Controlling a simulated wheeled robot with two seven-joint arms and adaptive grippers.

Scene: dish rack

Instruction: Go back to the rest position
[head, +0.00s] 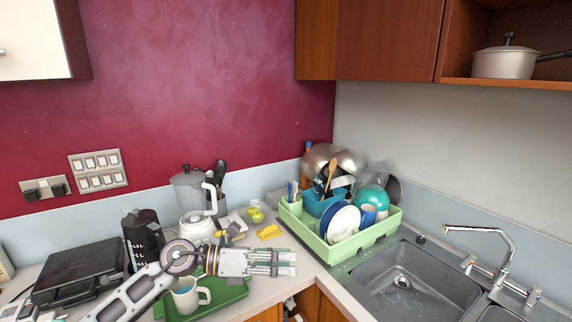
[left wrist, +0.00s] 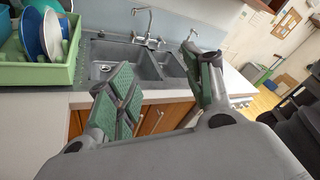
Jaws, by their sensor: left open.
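My left gripper (head: 284,264) reaches in from the left in the head view, above the counter near its front edge. It is open and empty, and its two fingers stand apart in the left wrist view (left wrist: 165,92). A light mug (head: 187,296) stands on a green tray (head: 236,297) below and left of the gripper, with my left arm partly over the tray. A green dish rack (head: 345,252) with plates and bowls stands to the right, clear of the gripper; part of it also shows in the left wrist view (left wrist: 40,74). My right gripper is not in view.
A sink (head: 415,285) with a tap (head: 495,245) lies right of the rack. A blender (head: 195,205), a black canister (head: 141,235) and a black appliance (head: 80,270) crowd the counter at the left. Yellow items (head: 269,233) lie behind the gripper. Cupboards (head: 385,40) hang above.

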